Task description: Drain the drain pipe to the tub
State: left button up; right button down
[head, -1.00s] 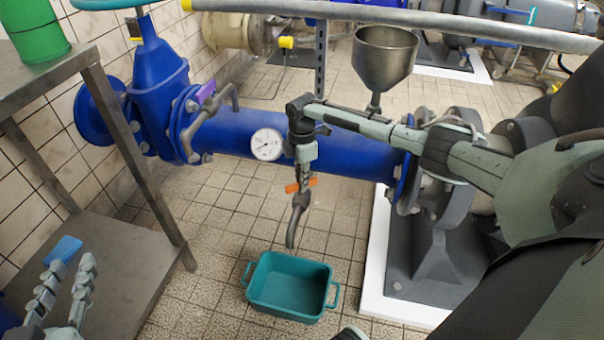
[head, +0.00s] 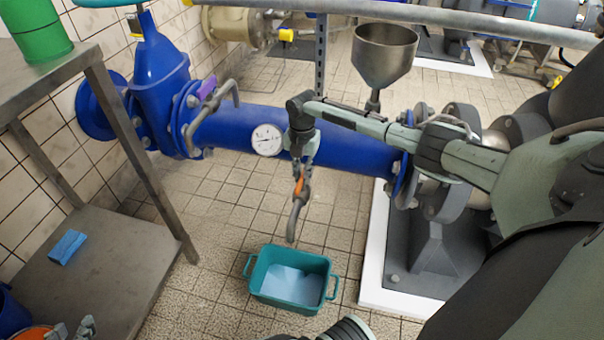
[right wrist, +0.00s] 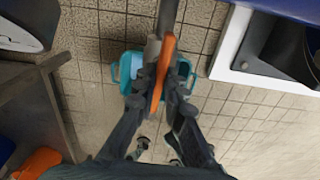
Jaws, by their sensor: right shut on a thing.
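The teal tub (head: 256,283) stands on the tiled floor below the drain pipe (head: 292,225), with pale blue liquid (head: 292,283) in its bottom. The drain pipe hangs from the blue main pipe, its grey spout pointing down over the tub. Its orange valve handle (head: 299,187) now lies along the drain pipe. My right gripper (head: 303,168) is shut on this handle; the right wrist view shows the orange handle (right wrist: 162,70) between the fingers (right wrist: 158,92), above the tub (right wrist: 184,72). My left gripper (head: 72,328) is at the bottom left edge, only its fingertips showing, apart and empty.
A metal shelf table (head: 130,150) stands at the left, with a green container (head: 38,25) on top and a blue sponge-like block (head: 67,247) below. A pressure gauge (head: 266,139) and a metal funnel (head: 384,52) sit by the blue pipe (head: 235,130).

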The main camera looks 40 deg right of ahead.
jog(key=shift+a+n, duration=0.1)
jog(key=shift+n, duration=0.5)
jog(key=c, duration=1.6)
grip_release()
jog(key=shift+r, duration=0.55)
notch_tip(320, 180, up, 11)
